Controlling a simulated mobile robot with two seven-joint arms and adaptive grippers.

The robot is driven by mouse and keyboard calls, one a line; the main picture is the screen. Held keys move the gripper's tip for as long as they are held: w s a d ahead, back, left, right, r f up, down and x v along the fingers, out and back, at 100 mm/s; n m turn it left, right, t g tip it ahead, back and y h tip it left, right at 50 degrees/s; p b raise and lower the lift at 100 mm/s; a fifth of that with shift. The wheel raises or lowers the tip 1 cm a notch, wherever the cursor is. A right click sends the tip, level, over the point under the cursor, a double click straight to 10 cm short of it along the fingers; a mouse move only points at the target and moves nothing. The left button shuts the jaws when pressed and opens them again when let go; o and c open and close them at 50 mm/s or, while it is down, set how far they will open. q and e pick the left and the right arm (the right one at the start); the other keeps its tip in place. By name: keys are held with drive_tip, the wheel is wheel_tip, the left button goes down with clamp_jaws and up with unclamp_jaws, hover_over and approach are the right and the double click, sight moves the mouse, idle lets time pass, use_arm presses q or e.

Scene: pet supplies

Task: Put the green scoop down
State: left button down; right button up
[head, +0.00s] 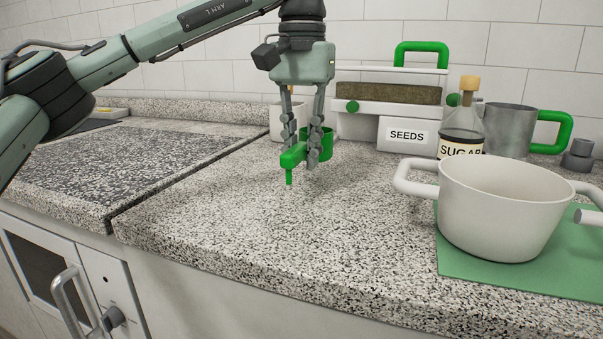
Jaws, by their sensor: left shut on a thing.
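The green scoop (295,155) is in my left gripper (312,160), near the middle of the head view. The gripper points down and its fingers are shut on the scoop. A green handle part with a short prong pointing down shows in front of the fingers, and a round green cup part shows behind them. The scoop is over the speckled counter (250,215); I cannot tell whether its lowest part touches the surface. My right gripper is not in view.
A white pot (500,215) stands on a green mat (465,270) at right. Behind are a SEEDS box (407,136), a sugar bottle (461,125), a grey mug (508,128) and a pale cup (281,122). The counter's front middle is clear, with its edge below.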

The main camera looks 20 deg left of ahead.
use_arm(q)
drive_tip(key=shift+f, duration=1.9)
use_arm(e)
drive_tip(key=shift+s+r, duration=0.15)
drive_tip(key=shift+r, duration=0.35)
use_arm(q)
drive_tip(key=shift+f, duration=0.1)
drive_tip(key=c, duration=1.4)
unclamp_jaws()
drive_tip(key=shift+c, duration=0.2)
wheel_tip(320, 180, up, 6)
drive_tip(key=shift+r+p, duration=0.2)
drive_tip(key=shift+p, duration=0.1)
wheel_tip(320, 180, up, 5)
drive_tip(key=p, duration=0.2)
hover_over(301, 195)
drive_tip(key=shift+r, duration=0.4)
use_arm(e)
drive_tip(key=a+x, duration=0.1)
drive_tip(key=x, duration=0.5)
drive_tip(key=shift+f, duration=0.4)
